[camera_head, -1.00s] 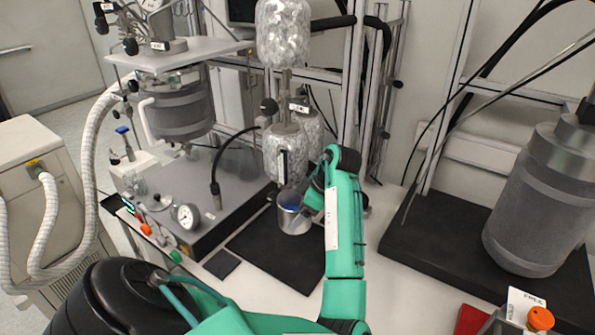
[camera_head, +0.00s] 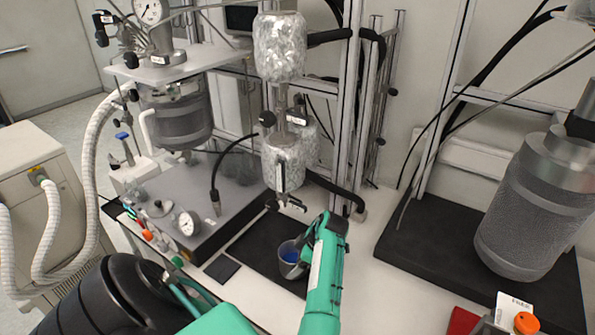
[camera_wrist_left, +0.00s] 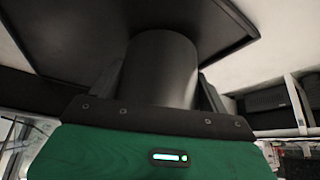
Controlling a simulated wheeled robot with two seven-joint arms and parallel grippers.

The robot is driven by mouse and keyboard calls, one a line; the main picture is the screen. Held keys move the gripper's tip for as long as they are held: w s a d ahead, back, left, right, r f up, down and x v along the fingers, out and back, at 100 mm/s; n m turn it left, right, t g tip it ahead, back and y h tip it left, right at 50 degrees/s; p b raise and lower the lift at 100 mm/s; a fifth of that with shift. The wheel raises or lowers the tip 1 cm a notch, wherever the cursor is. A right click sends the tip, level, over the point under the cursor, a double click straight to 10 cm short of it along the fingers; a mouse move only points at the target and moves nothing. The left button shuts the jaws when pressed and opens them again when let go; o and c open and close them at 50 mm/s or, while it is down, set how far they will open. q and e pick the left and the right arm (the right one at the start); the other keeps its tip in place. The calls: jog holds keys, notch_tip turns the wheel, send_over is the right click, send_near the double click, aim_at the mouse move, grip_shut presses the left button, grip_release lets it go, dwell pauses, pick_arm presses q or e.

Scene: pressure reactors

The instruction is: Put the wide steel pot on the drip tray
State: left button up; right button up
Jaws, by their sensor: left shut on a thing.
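The wide steel pot (camera_head: 289,268) is a small grey cylinder with blue inside, roughly upright in the head view. My left gripper (camera_head: 302,262) is shut on it from the near right side. In the left wrist view the pot (camera_wrist_left: 160,68) fills the space between the fingers. The drip tray (camera_head: 257,243) is a flat black slab below the foil-wrapped column; it also shows in the left wrist view (camera_wrist_left: 60,28). The pot is over the tray's near right part; I cannot tell whether its base touches. My right gripper is not in view.
A foil-wrapped column (camera_head: 285,150) with a valve outlet stands behind the pot. A grey base with a gauge (camera_head: 188,223) is left of the tray. A large grey vessel (camera_head: 530,215) stands on a black base at right. White bench lies bare between.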

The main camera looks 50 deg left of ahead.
pick_arm(q)
jog(key=shift+f, duration=0.3)
jog(key=shift+f, duration=0.2)
jog(key=o, duration=1.3)
jog(key=shift+r, duration=0.1)
jog(key=shift+r, duration=0.2)
jog(key=shift+b+v, duration=1.3)
jog(key=shift+v, duration=2.35)
